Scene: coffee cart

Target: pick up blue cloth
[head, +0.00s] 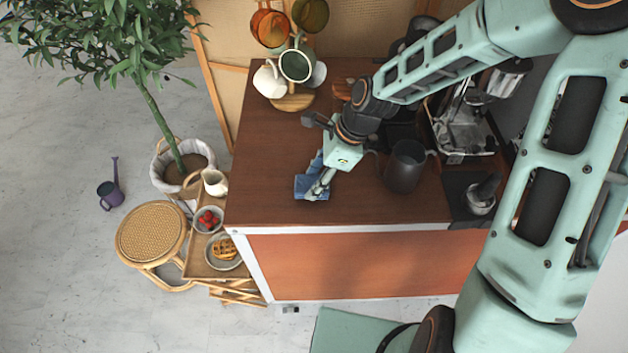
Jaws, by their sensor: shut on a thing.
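The blue cloth (304,188) is at the front left part of the dark wooden counter. My gripper (316,191) is at the cloth, pointing down and to the left, and its fingers are shut on it. Part of the cloth shows to the left of the fingers and part above them. The fingers and wrist hide the rest. I cannot tell whether the cloth is clear of the counter or still touching it.
A dark grey pitcher (405,167) stands right of my gripper. A mug tree (292,102) with hanging cups stands at the back left. An espresso machine (463,125) fills the right side. The counter (262,160) is clear left of my gripper.

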